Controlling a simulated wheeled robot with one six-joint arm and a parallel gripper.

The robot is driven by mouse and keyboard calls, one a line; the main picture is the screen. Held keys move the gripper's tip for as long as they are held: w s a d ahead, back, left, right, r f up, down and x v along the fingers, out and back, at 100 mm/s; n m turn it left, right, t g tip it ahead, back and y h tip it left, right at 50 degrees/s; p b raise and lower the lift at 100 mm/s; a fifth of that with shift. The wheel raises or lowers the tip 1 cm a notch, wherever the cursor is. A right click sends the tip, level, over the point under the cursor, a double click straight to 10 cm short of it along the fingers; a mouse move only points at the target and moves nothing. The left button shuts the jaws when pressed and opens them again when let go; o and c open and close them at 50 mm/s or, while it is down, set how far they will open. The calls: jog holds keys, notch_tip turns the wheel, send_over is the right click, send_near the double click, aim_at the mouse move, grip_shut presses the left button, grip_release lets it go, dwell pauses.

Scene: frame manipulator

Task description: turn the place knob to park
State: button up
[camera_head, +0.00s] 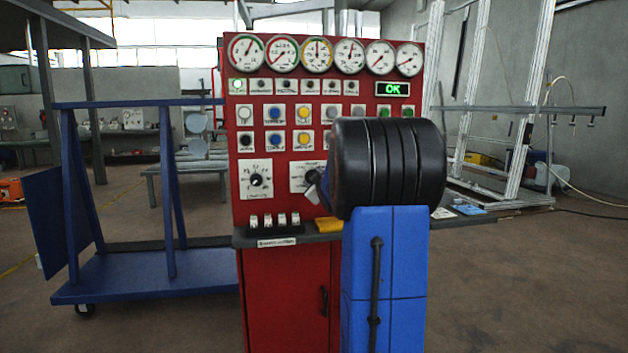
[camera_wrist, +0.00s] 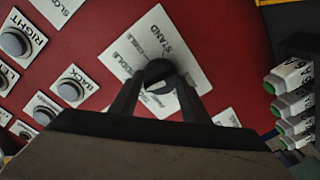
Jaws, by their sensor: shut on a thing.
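The panel (camera_head: 330,90) is red, with a dark round knob on a white plate (camera_head: 298,171) at its lower right. In the wrist view the knob (camera_wrist: 160,72) sits between the two dark fingers of my gripper (camera_wrist: 158,84), which are shut on its sides. The lower part of the plate is hidden by the fingers. In the head view my arm covers much of this knob, and its name label cannot be read.
Another knob (camera_head: 256,180) on its own plate is to the left. Several push buttons and gauges fill the panel above. A blue cart (camera_head: 150,272) stands left.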

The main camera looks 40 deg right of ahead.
jog(key=n, duration=1)
jog(key=shift+a+f+n, duration=0.15)
jog(key=shift+f+n, duration=0.1)
jog(key=shift+n, duration=0.15)
jog(key=shift+g+h, duration=0.3)
jog(key=o, duration=1)
jog(key=shift+o, duration=0.2)
jog(key=v, duration=1.7)
jog(key=shift+s+a, duration=0.15)
